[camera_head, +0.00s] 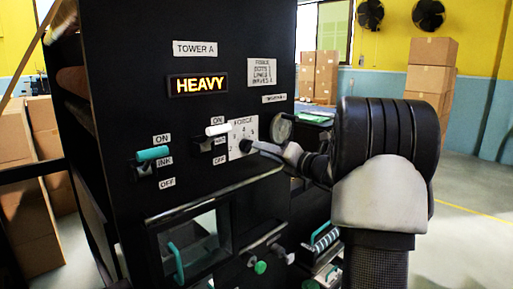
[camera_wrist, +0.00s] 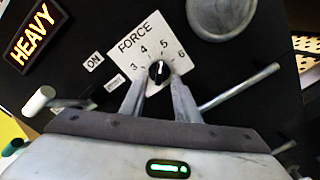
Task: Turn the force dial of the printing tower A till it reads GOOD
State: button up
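Tower A (camera_head: 200,112) is a black machine front with a lit display (camera_head: 198,84) reading HEAVY. The same display shows tilted in the wrist view (camera_wrist: 31,37). The force dial (camera_wrist: 158,71) is a small black knob with a white mark, on a white FORCE plate (camera_wrist: 133,52) with numbers around it. The mark points up, roughly between 4 and 5. My gripper (camera_wrist: 159,79) has one finger on each side of the knob, with a narrow gap seeming to show; contact is not clear. In the head view my gripper (camera_head: 257,148) reaches the plate from the right.
A white-handled switch (camera_head: 218,130) sits just left of the dial, and a teal-handled one (camera_head: 153,154) farther left. A metal bar (camera_wrist: 240,86) and a round gauge (camera_head: 281,127) are close on the right. Cardboard boxes (camera_head: 430,65) stand behind; the floor at right is clear.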

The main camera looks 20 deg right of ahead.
aim_at(248, 146)
jog(key=x, duration=0.3)
jog(key=shift+w+a, duration=0.15)
jog(key=shift+w, duration=0.25)
grip_shut()
jog(key=n+b, duration=0.8)
jog(key=shift+s+a+n, duration=0.1)
jog(key=shift+a+n, duration=0.1)
jog(key=shift+n, duration=0.1)
jog(key=shift+b, duration=0.35)
